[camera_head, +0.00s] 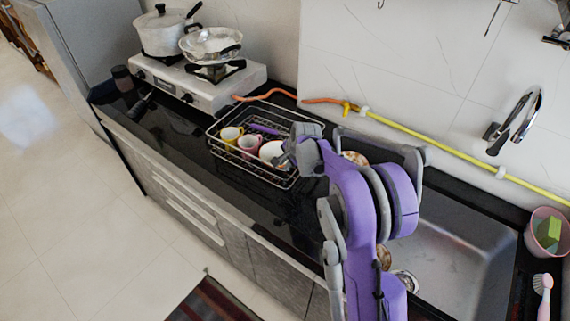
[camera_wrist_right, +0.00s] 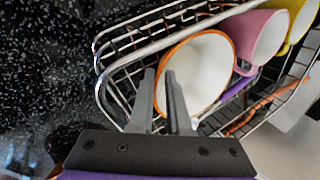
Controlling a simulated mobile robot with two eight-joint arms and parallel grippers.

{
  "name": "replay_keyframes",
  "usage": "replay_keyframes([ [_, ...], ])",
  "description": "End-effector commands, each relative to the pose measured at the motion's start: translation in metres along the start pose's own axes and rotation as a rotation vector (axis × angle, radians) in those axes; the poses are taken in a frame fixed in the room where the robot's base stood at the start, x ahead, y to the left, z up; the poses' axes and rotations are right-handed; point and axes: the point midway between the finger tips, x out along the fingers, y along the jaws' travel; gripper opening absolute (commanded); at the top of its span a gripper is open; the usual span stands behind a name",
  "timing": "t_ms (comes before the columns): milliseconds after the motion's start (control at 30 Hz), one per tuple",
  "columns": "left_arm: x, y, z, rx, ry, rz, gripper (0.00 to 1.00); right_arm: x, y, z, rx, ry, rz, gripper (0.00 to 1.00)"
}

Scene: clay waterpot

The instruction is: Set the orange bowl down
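The orange bowl (camera_wrist_right: 205,70), white inside with an orange rim, is at the near end of the wire dish rack (camera_wrist_right: 103,62) in the right wrist view. In the head view the bowl (camera_head: 270,152) is partly hidden by my right gripper (camera_head: 284,160). In the wrist view my right gripper (camera_wrist_right: 162,80) has its narrowly spaced fingers on either side of the bowl's near rim, and looks shut on it. The bowl is tilted, its mouth facing the camera. Whether its base rests on the rack wires is hidden. My left gripper is not in view.
A pink cup (camera_head: 248,145) and a yellow cup (camera_head: 230,135) stand beside the bowl in the rack. The sink (camera_head: 445,245) is to the right, the stove (camera_head: 215,92) with pots to the left. Dark counter (camera_head: 190,140) is clear left of the rack.

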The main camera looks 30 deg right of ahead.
Motion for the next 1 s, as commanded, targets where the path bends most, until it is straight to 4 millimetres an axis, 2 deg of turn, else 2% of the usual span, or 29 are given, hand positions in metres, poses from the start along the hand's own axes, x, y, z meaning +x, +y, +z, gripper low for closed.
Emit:
replay_keyframes([
  [167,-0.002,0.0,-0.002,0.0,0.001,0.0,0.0,-0.024,-0.001,-0.001,0.002,0.001,0.0,0.15],
  [400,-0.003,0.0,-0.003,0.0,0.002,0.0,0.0,-0.077,-0.001,0.0,0.002,0.0,0.0,0.15],
  [600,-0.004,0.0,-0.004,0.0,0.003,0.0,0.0,-0.11,-0.001,0.0,0.001,0.0,0.0,0.15],
  [867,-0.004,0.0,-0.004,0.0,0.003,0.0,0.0,-0.123,0.0,0.001,-0.005,0.0,0.0,0.15],
  [967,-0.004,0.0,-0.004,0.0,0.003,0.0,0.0,-0.13,0.005,0.015,-0.061,0.0,0.002,0.15],
  [1000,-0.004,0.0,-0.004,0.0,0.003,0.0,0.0,-0.135,0.01,0.026,-0.109,0.0,0.004,0.15],
])
